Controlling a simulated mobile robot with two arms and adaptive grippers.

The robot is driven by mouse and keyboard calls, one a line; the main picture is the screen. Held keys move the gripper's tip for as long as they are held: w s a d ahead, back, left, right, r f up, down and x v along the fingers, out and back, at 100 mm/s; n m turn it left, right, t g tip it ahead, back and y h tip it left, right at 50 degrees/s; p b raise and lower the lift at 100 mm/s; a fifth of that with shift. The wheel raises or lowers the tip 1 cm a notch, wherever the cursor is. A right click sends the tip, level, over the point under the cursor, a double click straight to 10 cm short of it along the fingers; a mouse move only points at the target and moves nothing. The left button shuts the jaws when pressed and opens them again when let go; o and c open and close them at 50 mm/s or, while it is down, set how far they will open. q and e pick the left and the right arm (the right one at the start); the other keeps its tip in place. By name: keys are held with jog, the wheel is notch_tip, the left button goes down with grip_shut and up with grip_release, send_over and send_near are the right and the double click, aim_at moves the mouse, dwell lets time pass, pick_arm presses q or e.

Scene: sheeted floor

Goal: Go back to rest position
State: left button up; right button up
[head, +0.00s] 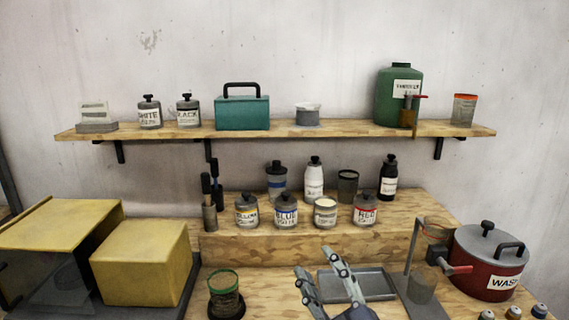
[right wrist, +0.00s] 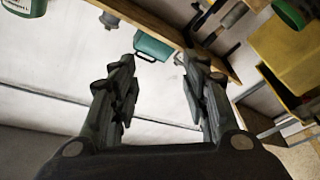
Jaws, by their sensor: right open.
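My right gripper (head: 326,281) shows at the bottom middle of the head view, in front of the grey tray (head: 372,284). Its two fingers are spread apart with nothing between them. In the right wrist view the gripper (right wrist: 160,85) is also open and empty, with the wall and the shelf beyond its fingertips. My left gripper does not show in either view.
A wooden shelf (head: 270,131) with jars, a teal box (head: 242,113) and a green tank (head: 386,95) hangs above a wooden riser (head: 290,244) with several bottles. Yellow boxes (head: 140,262) stand left; a red pot (head: 480,262) and stand (head: 414,250) stand right. A green-rimmed cup (head: 224,285) is left of my gripper.

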jog(key=s+d+f+m+g+h, duration=0.2)
jog(key=s+d+f+m+g, duration=0.15)
jog(key=f, duration=0.55)
jog(key=s+d+f+m+g+h, duration=0.25)
jog(key=s+d+f, duration=0.2)
jog(key=f, duration=0.35)
jog(key=s+d+f+m+g+h, duration=0.2)
jog(key=s+d+f+g, duration=0.25)
jog(key=f, duration=0.45)
jog(key=s+d+f+m+g, duration=0.15)
jog(key=s+f+g, duration=0.5)
jog(key=s, duration=0.65)
notch_tip(320, 180, down, 28)
jog(key=s, duration=0.3)
jog(key=s+d+f+g, duration=0.1)
jog(key=s+d+f, duration=0.2)
jog(key=s+f, duration=1.1)
jog(key=shift+s+f, duration=0.35)
jog(key=shift+s, duration=0.5)
